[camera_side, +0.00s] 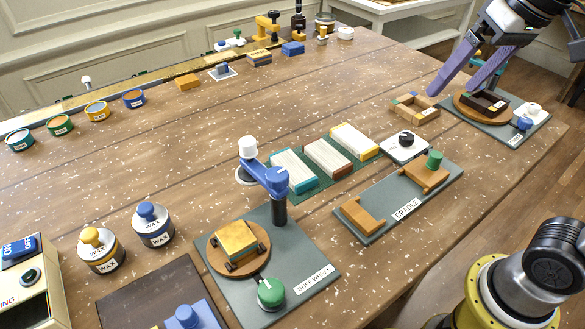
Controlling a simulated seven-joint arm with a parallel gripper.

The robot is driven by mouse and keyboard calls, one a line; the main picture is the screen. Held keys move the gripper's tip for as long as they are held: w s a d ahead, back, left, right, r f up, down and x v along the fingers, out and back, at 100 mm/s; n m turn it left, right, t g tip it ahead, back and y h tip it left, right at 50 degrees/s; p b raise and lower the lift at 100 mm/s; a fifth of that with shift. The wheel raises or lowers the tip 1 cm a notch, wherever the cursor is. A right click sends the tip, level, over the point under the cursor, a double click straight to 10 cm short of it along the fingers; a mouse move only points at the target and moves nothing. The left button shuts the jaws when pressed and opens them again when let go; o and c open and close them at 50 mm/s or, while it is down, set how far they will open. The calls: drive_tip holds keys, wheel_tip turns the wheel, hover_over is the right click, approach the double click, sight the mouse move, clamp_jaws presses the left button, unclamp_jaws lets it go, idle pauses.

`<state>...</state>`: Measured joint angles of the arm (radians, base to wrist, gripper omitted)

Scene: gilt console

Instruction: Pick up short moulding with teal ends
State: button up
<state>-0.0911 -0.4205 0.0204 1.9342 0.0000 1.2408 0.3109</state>
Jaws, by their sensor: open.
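Three short blocks with pale tops lie side by side on a dark green mat (313,187). The left one, with teal showing along its edge, looks like the teal-ended moulding (293,170). The middle block (327,157) has reddish-brown ends and the right block (354,141) yellow ones. My gripper (452,95) hangs at the upper right, its two purple fingers spread apart with nothing visible between them. It is well to the right of the mat, near a small wooden frame (415,109) and a round stand holding a dark block (484,103).
A grey cradle board (375,218) lies right of the mat, with a white dial box (405,147) beyond it. A buff wheel station with a blue arm (264,178) stands close in front of the mat. Wax tins (153,227) stand left. The table's middle-left is clear.

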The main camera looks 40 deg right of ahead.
drive_tip(key=w+a+r+g, duration=0.2)
drive_tip(key=w+a, duration=0.3)
drive_tip(key=w, duration=0.5)
drive_tip(key=n+g, duration=0.2)
hover_over(292, 166)
wheel_tip(292, 166, down, 10)
drive_tip(key=f, duration=0.7)
drive_tip(key=shift+a+f, duration=0.25)
drive_tip(key=shift+f, duration=0.15)
drive_tip(key=shift+d+f, duration=0.15)
drive_tip(key=shift+f, duration=1.35)
drive_tip(key=shift+d+f, duration=0.15)
drive_tip(key=shift+f, duration=1.35)
drive_tip(key=c, duration=1.5)
drive_tip(key=shift+r, duration=0.15)
